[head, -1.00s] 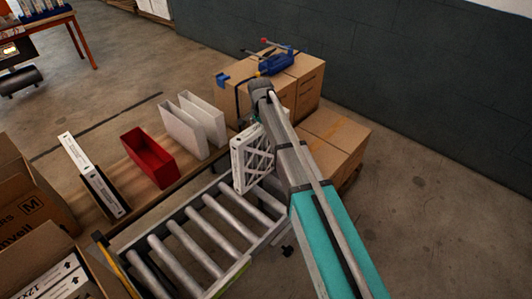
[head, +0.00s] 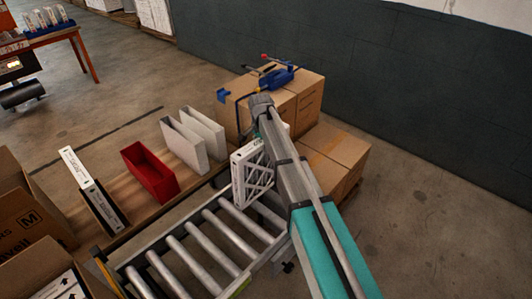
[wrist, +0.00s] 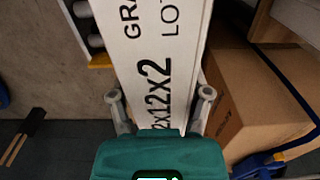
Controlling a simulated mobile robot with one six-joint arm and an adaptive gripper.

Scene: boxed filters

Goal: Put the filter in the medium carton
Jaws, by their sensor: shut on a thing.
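The filter is a white-framed panel with a diagonal lattice face (head: 254,178), upright near the conveyor's far end in the head view. In the wrist view its white printed edge (wrist: 150,50) reads "2x12x2" and runs up out of the picture. My gripper (wrist: 160,105) is shut on it, one finger on each side; in the head view my arm hides the fingers. The medium carton (head: 22,208), brown and marked "M", stands at the left edge, well left of my gripper. The picture edge cuts it off, and its inside is hidden.
A roller conveyor (head: 208,241) lies below the filter. A shelf holds a red bin (head: 150,172), pale upright dividers (head: 184,147) and a white-edged upright item (head: 92,185). Another open carton (head: 35,268) is at lower left. Stacked boxes (head: 308,100) with a blue tool stand behind my arm.

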